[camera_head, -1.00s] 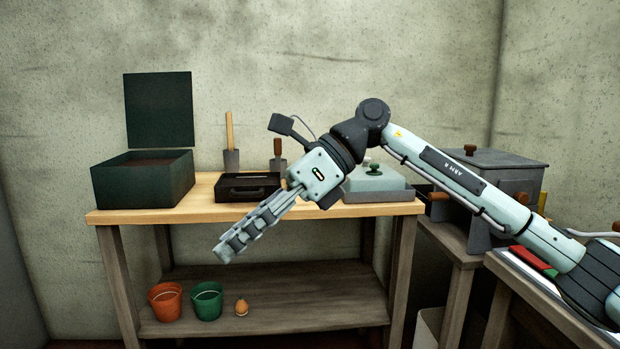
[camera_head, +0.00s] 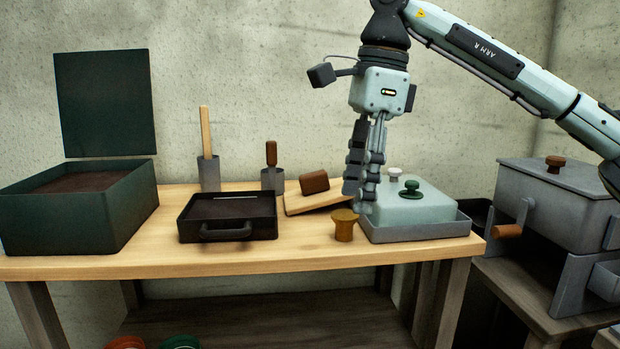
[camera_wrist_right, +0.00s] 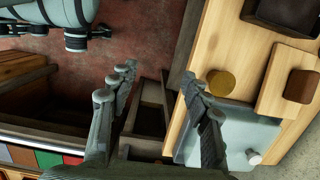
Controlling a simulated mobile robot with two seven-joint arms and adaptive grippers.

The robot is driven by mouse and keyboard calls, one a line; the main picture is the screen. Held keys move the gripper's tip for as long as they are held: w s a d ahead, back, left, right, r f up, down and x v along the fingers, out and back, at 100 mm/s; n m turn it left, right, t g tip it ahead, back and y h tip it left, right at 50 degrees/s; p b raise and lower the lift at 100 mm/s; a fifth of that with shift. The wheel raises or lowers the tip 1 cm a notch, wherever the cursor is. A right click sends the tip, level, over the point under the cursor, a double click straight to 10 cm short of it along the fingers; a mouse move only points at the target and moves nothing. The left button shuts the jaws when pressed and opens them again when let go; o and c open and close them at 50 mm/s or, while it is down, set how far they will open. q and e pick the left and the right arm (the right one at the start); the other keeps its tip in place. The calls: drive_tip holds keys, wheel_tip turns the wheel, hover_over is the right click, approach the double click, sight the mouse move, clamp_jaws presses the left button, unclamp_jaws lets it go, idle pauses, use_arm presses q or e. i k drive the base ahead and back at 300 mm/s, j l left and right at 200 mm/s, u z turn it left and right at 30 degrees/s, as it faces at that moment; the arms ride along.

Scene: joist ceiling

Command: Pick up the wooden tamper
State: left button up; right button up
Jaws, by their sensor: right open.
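The wooden tamper appears to be the small ochre-brown flared piece (camera_head: 344,225) standing upright near the front of the bench, just left of the pale green lidded box. It also shows as a round brown top (camera_wrist_right: 221,83) in the right wrist view. My right gripper (camera_head: 364,205) points down, above and slightly right of the tamper in the head view. In the right wrist view my right gripper (camera_wrist_right: 162,88) has its fingers spread with nothing between them; the tamper lies beside the right-hand finger. Contact cannot be made out. My left gripper is out of view.
The pale green box (camera_head: 432,203) with small knobs stands right of the tamper. A brown block (camera_head: 314,182) lies on a wooden board behind it. A black handled tray (camera_head: 228,217) stands left. Bare bench top (camera_head: 150,255) lies left and in front.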

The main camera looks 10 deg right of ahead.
sight(316, 191)
drive_tip(key=i, duration=1)
